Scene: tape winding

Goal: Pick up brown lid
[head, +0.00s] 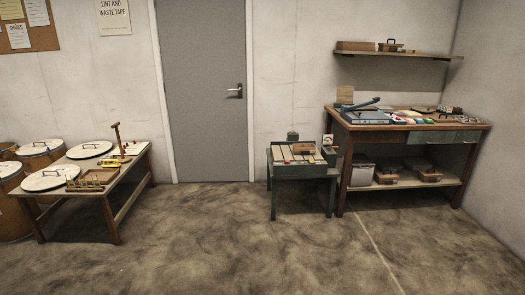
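No brown lid stands out clearly at this distance. A small brown block-like piece (304,148) lies on top of the green machine (276,171) in the middle; I cannot tell if it is a lid. Several small brown cases (428,174) sit on the workbench's lower shelf, and a flat brown box (355,46) is on the wall shelf. The round lids (51,178) on the low table at left are white with dark rims. Neither of my grippers is in view.
A low wooden table (132,166) with a brown tray (91,180) stands at left, beside several drums (42,159). A workbench (405,128) stands at right under a wall shelf (428,55). A grey door (203,90) is behind. The floor (200,245) in front is clear.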

